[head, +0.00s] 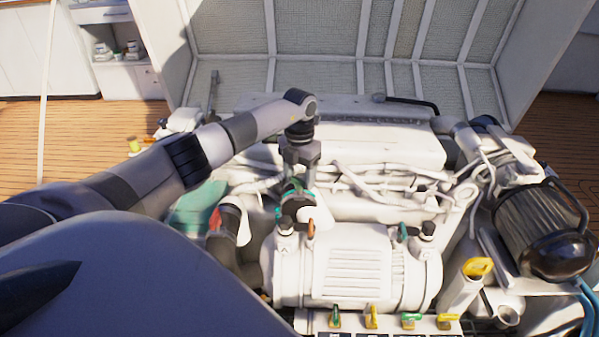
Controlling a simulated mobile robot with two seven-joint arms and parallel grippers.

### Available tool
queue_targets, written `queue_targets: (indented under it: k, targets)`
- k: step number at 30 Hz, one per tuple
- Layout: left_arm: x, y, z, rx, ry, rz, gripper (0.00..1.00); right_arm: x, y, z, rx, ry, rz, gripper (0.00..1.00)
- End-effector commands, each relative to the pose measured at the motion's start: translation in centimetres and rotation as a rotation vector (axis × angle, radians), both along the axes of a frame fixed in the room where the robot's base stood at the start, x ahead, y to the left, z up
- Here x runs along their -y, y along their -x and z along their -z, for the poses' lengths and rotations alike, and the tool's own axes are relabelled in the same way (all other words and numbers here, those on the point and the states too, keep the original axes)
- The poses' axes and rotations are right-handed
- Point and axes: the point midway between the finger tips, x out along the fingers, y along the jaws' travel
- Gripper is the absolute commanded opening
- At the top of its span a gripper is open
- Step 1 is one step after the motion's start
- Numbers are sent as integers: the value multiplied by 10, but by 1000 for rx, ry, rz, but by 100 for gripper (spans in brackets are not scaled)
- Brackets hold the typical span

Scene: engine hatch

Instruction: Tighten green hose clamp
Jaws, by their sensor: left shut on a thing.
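The green hose clamp (281,212) shows as a teal-green band at the left end of the white engine, on a hose joint just above the white cylindrical housing. My left gripper (297,186) points down from above and is shut on the clamp. Its fingers and the dark parts around them hide much of the clamp, so its screw cannot be made out. My right gripper is not in view.
The white engine (380,150) with many pipes fills the middle. The raised hatch (330,40) stands behind.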

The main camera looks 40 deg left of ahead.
Motion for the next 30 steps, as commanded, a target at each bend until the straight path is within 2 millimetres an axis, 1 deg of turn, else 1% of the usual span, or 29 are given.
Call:
queue_targets:
  k: [1,9,21,30]
  targets:
    - [-1,0,-3,-1,-1,38,27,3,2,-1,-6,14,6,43]
    - [-1,0,-3,-1,-1,291,27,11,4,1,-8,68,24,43]
    - [0,0,-1,1,0,664,27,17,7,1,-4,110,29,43]
    - [0,-1,-1,2,0,880,27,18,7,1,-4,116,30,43]
